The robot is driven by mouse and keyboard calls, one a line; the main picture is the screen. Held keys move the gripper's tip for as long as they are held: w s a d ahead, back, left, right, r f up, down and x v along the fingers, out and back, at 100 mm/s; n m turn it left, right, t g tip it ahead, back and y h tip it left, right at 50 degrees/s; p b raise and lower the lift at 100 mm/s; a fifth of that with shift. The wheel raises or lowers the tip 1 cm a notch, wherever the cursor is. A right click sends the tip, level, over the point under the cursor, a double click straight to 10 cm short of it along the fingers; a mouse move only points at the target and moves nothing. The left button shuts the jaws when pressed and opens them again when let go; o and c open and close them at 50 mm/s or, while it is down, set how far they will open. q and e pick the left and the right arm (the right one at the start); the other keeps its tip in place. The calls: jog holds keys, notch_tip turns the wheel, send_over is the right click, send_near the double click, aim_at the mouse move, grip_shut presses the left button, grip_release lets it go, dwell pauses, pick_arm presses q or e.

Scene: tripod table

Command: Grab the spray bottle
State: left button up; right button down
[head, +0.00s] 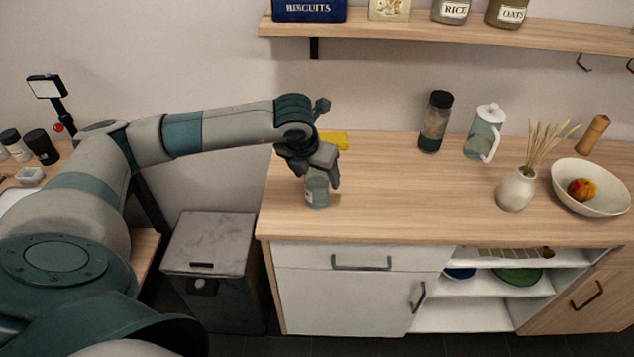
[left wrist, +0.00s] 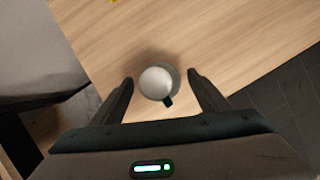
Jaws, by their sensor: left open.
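My right gripper is not in view.
A yellow object (head: 334,140) lies behind the gripper, partly hidden. A dark-lidded jar (head: 435,121), a glass jug (head: 484,133), a white vase (head: 516,190) and a fruit bowl (head: 604,202) stand to the right. A grey bin (head: 210,243) is left of the counter. The counter middle is clear.

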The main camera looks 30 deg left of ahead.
pick_arm(q)
jog(key=shift+w+f, duration=0.3)
jog(key=shift+f, duration=0.35)
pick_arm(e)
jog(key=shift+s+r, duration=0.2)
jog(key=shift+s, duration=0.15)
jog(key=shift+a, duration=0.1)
pick_arm(q)
jog(key=shift+c, duration=0.6)
jog(key=c, duration=1.2)
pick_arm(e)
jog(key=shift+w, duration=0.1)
pick_arm(q)
jog(key=shift+r, duration=0.1)
